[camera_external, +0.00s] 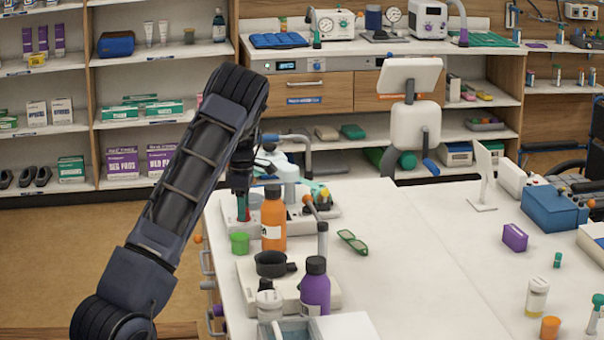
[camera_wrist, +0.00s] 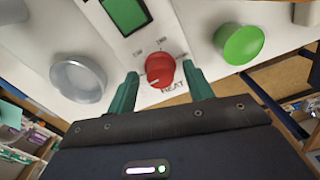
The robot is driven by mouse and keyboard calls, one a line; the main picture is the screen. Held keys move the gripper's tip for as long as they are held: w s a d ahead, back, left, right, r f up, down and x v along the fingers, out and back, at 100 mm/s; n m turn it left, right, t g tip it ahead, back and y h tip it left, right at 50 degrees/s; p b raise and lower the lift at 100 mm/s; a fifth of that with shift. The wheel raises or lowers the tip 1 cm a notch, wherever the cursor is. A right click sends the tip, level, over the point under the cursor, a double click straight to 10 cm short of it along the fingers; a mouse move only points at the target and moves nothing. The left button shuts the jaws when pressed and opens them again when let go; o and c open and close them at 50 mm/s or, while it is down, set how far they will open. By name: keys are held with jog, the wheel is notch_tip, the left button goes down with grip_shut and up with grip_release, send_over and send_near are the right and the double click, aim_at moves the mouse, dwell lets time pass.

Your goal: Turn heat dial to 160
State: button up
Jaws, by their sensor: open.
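The red heat dial (camera_wrist: 160,70) shows in the wrist view on a white panel, with the word "HEAT" under it and small scale marks around it. The scale numbers are too blurred to read. My gripper (camera_wrist: 161,80) is open, with one green finger on each side of the dial. I cannot tell if either finger touches it. In the external view my gripper (camera_external: 243,203) points down at the far left part of the white table, beside an orange bottle (camera_external: 273,218).
A silver knob (camera_wrist: 78,80) and a green round thing (camera_wrist: 240,44) flank the dial, and a dark green display (camera_wrist: 124,14) is above it. The table's middle (camera_external: 400,250) is clear.

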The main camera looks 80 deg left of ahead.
jog(key=c, duration=1)
jog(key=shift+m, duration=0.4)
jog(key=m, duration=1.6)
jog(key=shift+m, duration=0.4)
jog(key=m, duration=0.6)
